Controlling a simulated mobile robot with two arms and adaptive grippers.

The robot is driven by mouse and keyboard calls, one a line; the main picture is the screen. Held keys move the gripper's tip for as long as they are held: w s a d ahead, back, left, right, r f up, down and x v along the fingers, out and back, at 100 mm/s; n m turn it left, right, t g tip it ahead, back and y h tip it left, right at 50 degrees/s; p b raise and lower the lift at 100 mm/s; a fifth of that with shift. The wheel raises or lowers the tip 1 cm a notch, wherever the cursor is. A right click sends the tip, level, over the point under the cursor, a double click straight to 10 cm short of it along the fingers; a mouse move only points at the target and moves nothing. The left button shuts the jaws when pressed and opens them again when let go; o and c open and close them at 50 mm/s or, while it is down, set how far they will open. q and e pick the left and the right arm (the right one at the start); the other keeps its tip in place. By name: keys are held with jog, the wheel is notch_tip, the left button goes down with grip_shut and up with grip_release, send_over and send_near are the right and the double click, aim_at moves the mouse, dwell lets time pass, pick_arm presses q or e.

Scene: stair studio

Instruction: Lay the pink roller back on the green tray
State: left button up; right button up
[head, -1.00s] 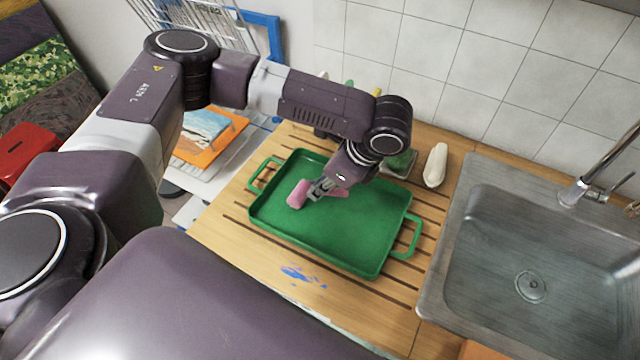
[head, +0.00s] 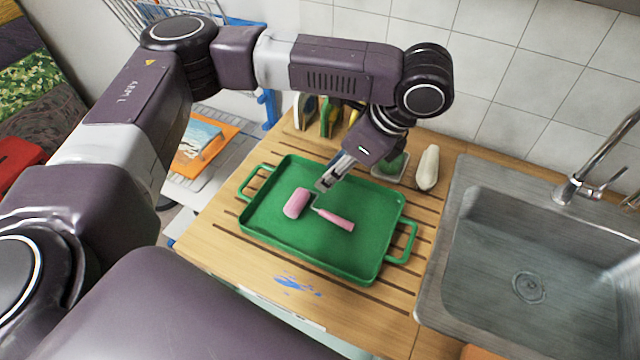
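The pink roller has a thick pink head (head: 297,203) and a thinner pink handle (head: 336,220). It lies on the green tray (head: 350,262), which rests on the slatted wooden counter. My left gripper (head: 325,184) is just above and behind the roller, over the tray, and appears clear of it. Its fingers are small and seen from the side, so I cannot tell how far apart they are. My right gripper is not in view.
A metal sink (head: 530,260) with a faucet (head: 590,180) is at the right. A white bottle-like object (head: 428,167) stands behind the tray. Several brushes or tools (head: 322,118) stand at the back. Blue paint marks (head: 295,283) are on the counter in front.

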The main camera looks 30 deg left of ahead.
pick_arm(q)
jog(key=shift+v, duration=1.05)
dwell(0.6)
